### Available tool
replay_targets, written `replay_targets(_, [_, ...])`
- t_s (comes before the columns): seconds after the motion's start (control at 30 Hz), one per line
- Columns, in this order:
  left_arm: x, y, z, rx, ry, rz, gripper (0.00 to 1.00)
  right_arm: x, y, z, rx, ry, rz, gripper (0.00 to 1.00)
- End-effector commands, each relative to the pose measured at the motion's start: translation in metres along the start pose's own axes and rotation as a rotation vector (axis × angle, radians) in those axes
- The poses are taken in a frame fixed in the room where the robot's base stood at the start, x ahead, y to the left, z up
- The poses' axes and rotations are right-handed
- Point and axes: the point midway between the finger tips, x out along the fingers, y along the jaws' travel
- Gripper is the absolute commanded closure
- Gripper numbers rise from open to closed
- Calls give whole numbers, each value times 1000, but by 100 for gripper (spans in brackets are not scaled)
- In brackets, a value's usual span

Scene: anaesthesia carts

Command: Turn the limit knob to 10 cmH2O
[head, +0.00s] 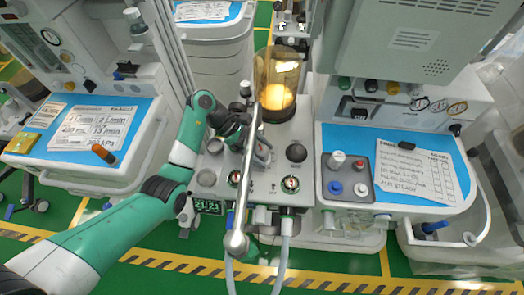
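My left gripper (262,151) is over the grey breathing-system block (270,185) in the middle of the head view. It is partly hidden behind a shiny metal tube (246,185), and its finger gap is not clear. A round black knob (296,152) stands on the block, just right of the gripper and apart from it. A grey, dark-banded upright knob-like part (246,92) stands behind the gripper. I cannot read a scale on either, so I cannot tell which is the limit knob or its setting. My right gripper is not in view.
An amber-tinted bellows dome (276,85) stands behind the block. Two hoses (282,250) hang from its front. A blue-topped work surface (395,205) with a grey tray (348,190) and a paper form (415,175) lies right. Another cart (85,165) stands left.

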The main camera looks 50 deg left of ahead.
Motion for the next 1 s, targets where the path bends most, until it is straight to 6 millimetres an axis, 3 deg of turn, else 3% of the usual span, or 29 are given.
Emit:
replay_targets(0.07, [0,0,0,0,0,0,44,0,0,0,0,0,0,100])
replay_targets(0.37, [0,0,0,0,0,-1,98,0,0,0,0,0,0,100])
replay_targets(0.67, [-2,-1,2,-22,0,18,99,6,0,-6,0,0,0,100])
replay_targets(1.0, [-6,-2,6,-158,-1,151,99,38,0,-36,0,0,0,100])
